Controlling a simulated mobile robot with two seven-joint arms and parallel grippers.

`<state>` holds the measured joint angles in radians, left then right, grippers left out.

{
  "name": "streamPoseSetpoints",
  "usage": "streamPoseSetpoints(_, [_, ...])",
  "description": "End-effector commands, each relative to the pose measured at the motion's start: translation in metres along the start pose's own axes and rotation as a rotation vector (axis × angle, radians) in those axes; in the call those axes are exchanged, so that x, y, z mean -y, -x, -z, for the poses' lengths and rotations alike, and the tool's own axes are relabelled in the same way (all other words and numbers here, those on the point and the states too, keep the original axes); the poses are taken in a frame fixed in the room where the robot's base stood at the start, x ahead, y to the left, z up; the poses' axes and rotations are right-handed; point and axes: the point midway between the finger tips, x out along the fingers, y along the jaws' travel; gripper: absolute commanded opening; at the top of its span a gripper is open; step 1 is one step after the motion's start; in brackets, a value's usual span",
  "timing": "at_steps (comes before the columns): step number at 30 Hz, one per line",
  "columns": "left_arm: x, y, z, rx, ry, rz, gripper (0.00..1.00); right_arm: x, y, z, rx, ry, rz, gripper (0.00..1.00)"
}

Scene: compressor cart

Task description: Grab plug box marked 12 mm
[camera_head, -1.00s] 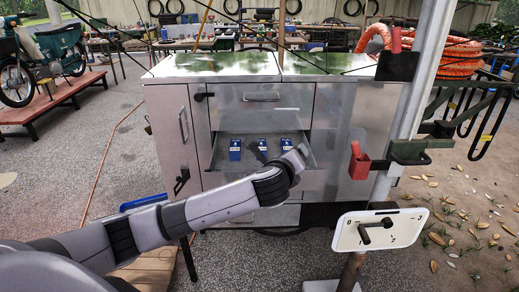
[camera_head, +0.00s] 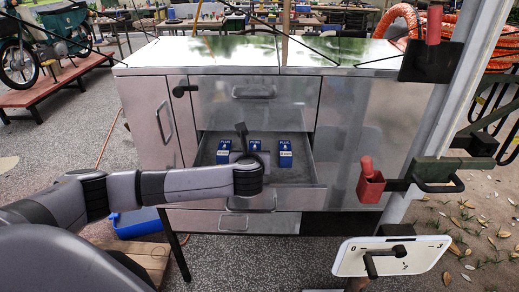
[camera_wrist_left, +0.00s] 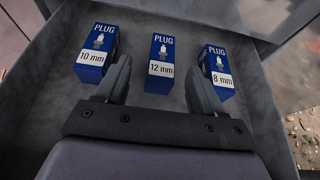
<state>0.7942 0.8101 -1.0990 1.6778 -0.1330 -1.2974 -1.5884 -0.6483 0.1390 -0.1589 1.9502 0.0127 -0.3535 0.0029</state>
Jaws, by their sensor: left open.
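Three blue plug boxes stand in an open drawer (camera_head: 307,171) of a metal cabinet. The middle box, marked 12 mm (camera_wrist_left: 161,64), also shows in the head view (camera_head: 255,146). The box marked 10 mm (camera_wrist_left: 97,54) is on its left and the box marked 8 mm (camera_wrist_left: 217,72) on its right. My left gripper (camera_wrist_left: 158,82) is open and empty, its fingers pointing toward the 12 mm box, one on either side of its lower end in the wrist picture. I cannot tell how high it is above the drawer floor. My right gripper is not in view.
The cabinet top (camera_head: 200,52) is above the drawer. A red holder (camera_head: 370,183) on a post and a white panel (camera_head: 391,256) stand at the right. A blue bin (camera_head: 138,222) is on the floor at the left. The front of the drawer floor is bare.

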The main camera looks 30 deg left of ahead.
Motion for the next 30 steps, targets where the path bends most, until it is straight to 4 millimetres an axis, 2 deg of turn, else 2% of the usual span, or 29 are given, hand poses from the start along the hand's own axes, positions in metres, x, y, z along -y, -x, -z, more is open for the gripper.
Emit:
streamPoseSetpoints(13, [0.0, -0.027, 0.001, -0.001, -0.012, -0.007, 0.68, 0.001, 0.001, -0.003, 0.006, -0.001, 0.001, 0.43])
streamPoseSetpoints(24, [0.003, -0.066, 0.001, -0.002, -0.012, -0.007, 0.68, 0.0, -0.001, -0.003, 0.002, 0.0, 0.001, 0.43])
streamPoseSetpoints(30, [0.003, -0.071, 0.001, -0.002, -0.011, -0.006, 0.68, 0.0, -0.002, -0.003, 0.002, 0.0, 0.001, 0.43])
